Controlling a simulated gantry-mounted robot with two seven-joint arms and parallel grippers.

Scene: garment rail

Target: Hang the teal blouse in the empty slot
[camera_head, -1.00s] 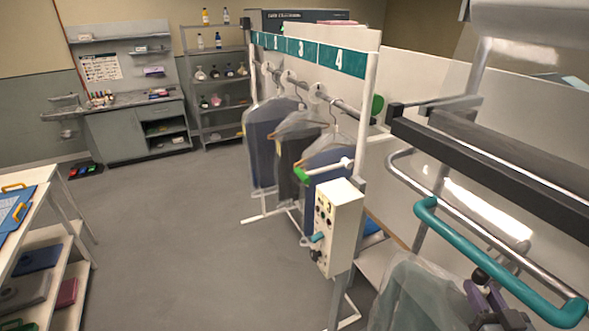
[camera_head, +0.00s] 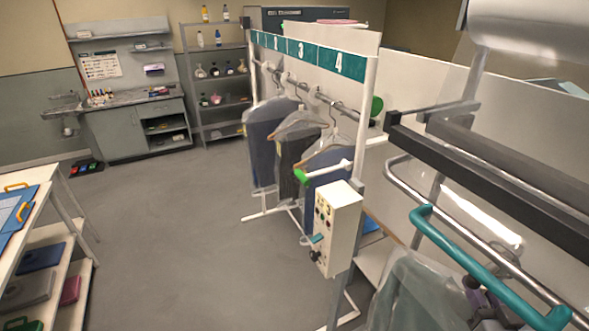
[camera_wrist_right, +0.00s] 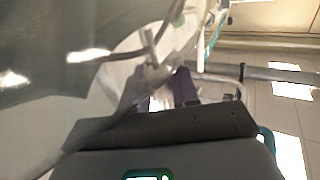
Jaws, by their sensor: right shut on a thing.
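The teal blouse (camera_head: 425,295) hangs in a clear plastic cover at the lower right of the head view, and its lower part is cut off. My right gripper (camera_head: 478,296) is at the cover's right side, partly hidden behind a teal bar. In the right wrist view its purple fingers (camera_wrist_right: 165,88) are shut around the hanger's neck, with the clear cover (camera_wrist_right: 60,85) filling the left. The garment rail (camera_head: 345,108) carries several covered garments (camera_head: 268,140) below signs numbered up to 4 (camera_head: 338,61). I cannot tell clearly which slot is empty. My left gripper is not in view.
A control box (camera_head: 338,228) with a green-tipped bar stands at the near end of the rail. A teal bar (camera_head: 470,258) and a metal rail cross the right side near the blouse. Open grey floor (camera_head: 170,240) lies left of the rail.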

